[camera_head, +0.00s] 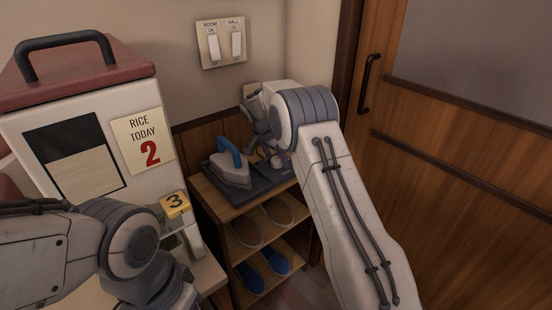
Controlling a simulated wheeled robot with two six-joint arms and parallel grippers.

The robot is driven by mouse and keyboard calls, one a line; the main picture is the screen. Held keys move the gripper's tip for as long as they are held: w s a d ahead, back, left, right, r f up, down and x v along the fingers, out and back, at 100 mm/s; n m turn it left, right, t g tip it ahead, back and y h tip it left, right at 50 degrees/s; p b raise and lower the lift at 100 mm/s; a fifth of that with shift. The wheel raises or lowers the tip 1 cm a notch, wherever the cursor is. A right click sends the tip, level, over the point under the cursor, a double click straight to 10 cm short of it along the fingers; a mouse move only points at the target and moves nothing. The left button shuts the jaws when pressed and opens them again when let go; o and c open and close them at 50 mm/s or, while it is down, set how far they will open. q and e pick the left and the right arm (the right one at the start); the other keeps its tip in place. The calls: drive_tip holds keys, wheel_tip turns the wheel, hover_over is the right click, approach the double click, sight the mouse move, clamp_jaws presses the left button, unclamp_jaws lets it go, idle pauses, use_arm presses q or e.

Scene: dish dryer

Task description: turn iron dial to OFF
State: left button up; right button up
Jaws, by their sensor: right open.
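A grey iron with a blue handle (232,172) sits on a dark tray (262,190) on top of a small wooden shelf. My right arm reaches over from the right, and my right gripper (267,151) is above the tray's back right part, to the right of the iron. Its jaws are open, small and partly hidden by my own wrist. I cannot make out the iron dial or its setting; a small light round part (277,160) shows near the gripper, and I cannot tell whether they touch. My left arm is at the lower left, its gripper out of the picture.
The wooden shelf (243,271) holds blue slippers (275,262). Wall switches (222,43) are above; a wooden door (460,190) is at right.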

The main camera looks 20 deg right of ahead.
clamp_jaws()
